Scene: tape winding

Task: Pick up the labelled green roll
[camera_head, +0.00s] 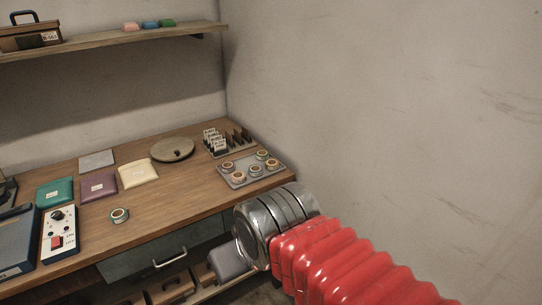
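A small green-teal roll (119,215) lies flat on the wooden table, apart from the other rolls; its centre shows pale and orange-brown. I cannot make out a label on it at this size. Several more small rolls stand in a grey tray (238,183) near the table's right end; their colours are hard to tell.
Green, purple and cream pouches (98,187) lie behind the green roll. A switch box (60,232) stands to its left. A round disc (172,149) and a card rack (232,144) are farther back. Bare tabletop lies right of the roll. A drawer (166,255) sits below.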

